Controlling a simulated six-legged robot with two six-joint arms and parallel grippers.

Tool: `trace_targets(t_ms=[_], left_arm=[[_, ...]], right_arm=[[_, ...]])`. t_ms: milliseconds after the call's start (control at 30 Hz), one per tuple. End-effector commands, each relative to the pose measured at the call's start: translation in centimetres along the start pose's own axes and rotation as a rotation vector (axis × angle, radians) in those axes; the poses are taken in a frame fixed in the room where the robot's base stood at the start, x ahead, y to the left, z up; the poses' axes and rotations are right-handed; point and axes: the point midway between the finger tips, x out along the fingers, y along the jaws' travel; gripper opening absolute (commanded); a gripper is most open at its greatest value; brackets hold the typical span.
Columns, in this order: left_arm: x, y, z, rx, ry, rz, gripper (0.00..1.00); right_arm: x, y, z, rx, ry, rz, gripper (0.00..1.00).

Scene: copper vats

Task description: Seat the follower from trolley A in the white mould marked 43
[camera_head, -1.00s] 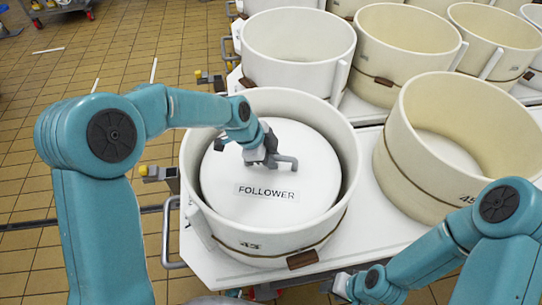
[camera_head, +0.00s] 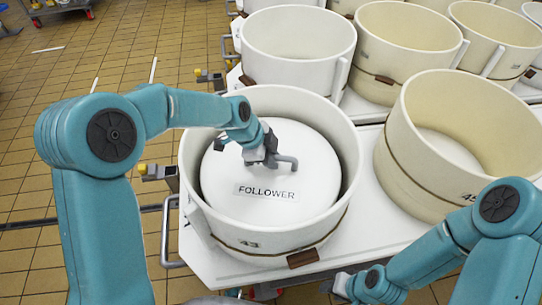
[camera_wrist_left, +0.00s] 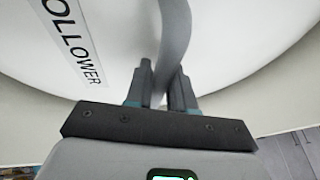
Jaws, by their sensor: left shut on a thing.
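The follower (camera_head: 250,205) is a white disc with a black FOLLOWER label. It lies inside the white mould marked 43 (camera_head: 265,248), below the rim, with a narrow gap visible around much of its edge. I cannot tell whether it rests on the bottom. My left gripper (camera_head: 268,158) is shut on the follower's grey handle (camera_head: 287,162) at its top. The left wrist view shows the two fingers (camera_wrist_left: 163,88) on either side of the curved grey handle (camera_wrist_left: 175,45). My right gripper (camera_head: 338,288) is partly visible at the lower edge, outside the mould; its jaws are unclear.
Mould 45 (camera_head: 405,165) stands right of mould 43 on the white table (camera_head: 360,235). More white moulds (camera_head: 296,70) stand behind. A grey rail with a yellow knob (camera_head: 155,172) sticks out at the left. The tiled floor (camera_head: 110,70) at the left is mostly clear.

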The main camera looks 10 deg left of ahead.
Motion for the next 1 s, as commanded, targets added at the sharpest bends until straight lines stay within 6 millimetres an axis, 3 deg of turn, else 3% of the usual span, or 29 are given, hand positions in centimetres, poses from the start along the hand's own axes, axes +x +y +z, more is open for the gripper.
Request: trace_targets(t_ms=[33,67,100,133,400,567,1000], left_arm=[[-0.2,-0.2,-0.1,0.0,0.001,-0.006,0.0],[-0.2,-0.2,-0.1,0.0,0.001,-0.006,0.33],[-0.2,-0.2,-0.1,0.0,0.001,-0.006,0.46],[-0.2,-0.2,-0.1,0.0,0.001,-0.005,0.53],[0.1,0.1,0.1,0.0,-0.001,0.004,0.53],[-1.4,0.0,0.0,0.0,0.0,0.0,0.53],[-12.5,-0.1,-0.1,0.0,0.001,-0.007,0.53]], right_arm=[[0.0,0.0,0.0,0.0,0.0,0.0,0.43],[0.0,0.0,0.0,0.0,0.0,0.0,0.43],[0.0,0.0,0.0,0.0,0.0,0.0,0.43],[0.0,0.0,0.0,0.0,0.0,0.0,0.43],[0.0,0.0,0.0,0.0,0.0,0.0,0.43],[-0.1,0.0,0.0,0.0,0.0,0.0,0.43],[-1.0,-0.3,0.0,0.0,0.0,0.0,0.43]])
